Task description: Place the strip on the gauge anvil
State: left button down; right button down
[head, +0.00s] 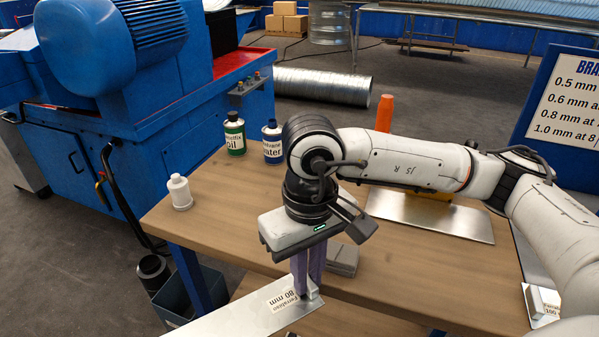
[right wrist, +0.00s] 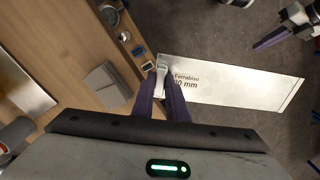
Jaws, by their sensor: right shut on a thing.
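The strip sticks out past the table's front edge. In the right wrist view the strip (right wrist: 240,84) extends right from the purple fingers (right wrist: 161,92), over the dark floor. Small round and dark parts (right wrist: 110,15) by the table edge may belong to the gauge; its anvil cannot be made out. My left gripper (right wrist: 272,38) shows partly at the upper right of the wrist view, apart from the strip.
On the wooden table (head: 215,220) stand a green-labelled bottle (head: 235,134), a blue-labelled bottle (head: 272,142), a white bottle (head: 179,192) and an orange cone-like item (head: 384,113). A grey block (head: 342,260) lies near my right gripper. A sheet (head: 430,216) lies behind my arm.

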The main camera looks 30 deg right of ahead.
aim_at(428, 213)
jog(key=i, duration=1)
jog(key=z, duration=1.75)
